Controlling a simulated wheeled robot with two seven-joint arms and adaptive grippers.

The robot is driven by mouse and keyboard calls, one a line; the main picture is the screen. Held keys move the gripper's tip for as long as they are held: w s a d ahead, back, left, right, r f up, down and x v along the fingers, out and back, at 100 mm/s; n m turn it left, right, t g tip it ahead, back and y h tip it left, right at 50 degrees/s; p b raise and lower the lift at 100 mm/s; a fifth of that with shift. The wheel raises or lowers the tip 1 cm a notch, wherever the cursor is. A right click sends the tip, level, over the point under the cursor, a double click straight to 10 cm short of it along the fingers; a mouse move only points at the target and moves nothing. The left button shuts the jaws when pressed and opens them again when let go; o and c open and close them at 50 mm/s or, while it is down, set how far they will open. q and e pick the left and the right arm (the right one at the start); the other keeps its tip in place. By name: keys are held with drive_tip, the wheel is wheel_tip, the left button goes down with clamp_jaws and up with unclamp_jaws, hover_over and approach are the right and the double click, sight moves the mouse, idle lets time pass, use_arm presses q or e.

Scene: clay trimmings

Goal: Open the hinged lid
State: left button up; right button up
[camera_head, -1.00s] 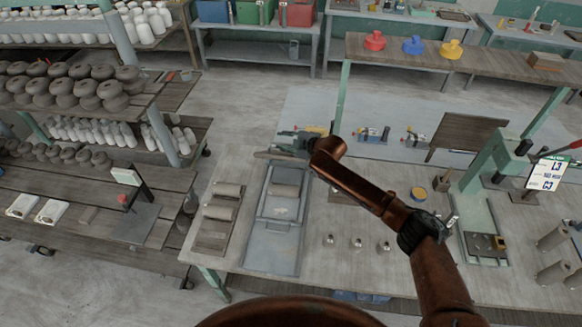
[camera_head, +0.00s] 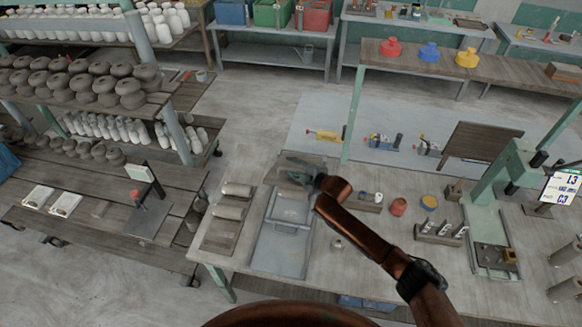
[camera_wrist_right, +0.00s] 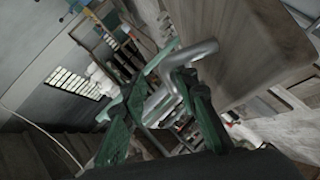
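A shallow grey metal box (camera_head: 257,254) lies on the workbench, its inside partly visible from above. A grey-brown panel, seemingly its hinged lid (camera_head: 275,165), stands raised at the far end, partly hidden by my right gripper. My right gripper (camera_head: 303,174) is at that panel, above the far end of the box. In the right wrist view, a silvery bent handle (camera_wrist_right: 190,56) passes between the green fingers of that gripper (camera_wrist_right: 180,78). Whether the fingers press on it is unclear. My left gripper is not in view.
Clay rolls (camera_head: 229,212) lie on a board left of the box. A small metal piece (camera_head: 337,243), a reddish pot (camera_head: 398,207) and a rack (camera_head: 440,234) stand to the right. My right arm crosses above the bench. Shelves of pots (camera_head: 100,85) stand at left.

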drive_tip(key=shift+r, duration=0.2)
drive_tip(key=shift+s+d+r+p, duration=0.25)
drive_tip(key=shift+d+p, duration=0.05)
drive_tip(key=shift+p, duration=0.4)
drive_tip(key=p+v, duration=0.3)
drive_tip(key=v, duration=0.1)
drive_tip(key=shift+w+r+p, duration=0.1)
drive_tip(key=shift+p, duration=0.25)
drive_tip(key=p+v, duration=0.3)
drive_tip(key=shift+d, duration=0.15)
drive_tip(key=shift+s+d+r, duration=0.1)
drive_tip(key=shift+s+d, duration=0.1)
drive_tip(key=shift+s, duration=0.2)
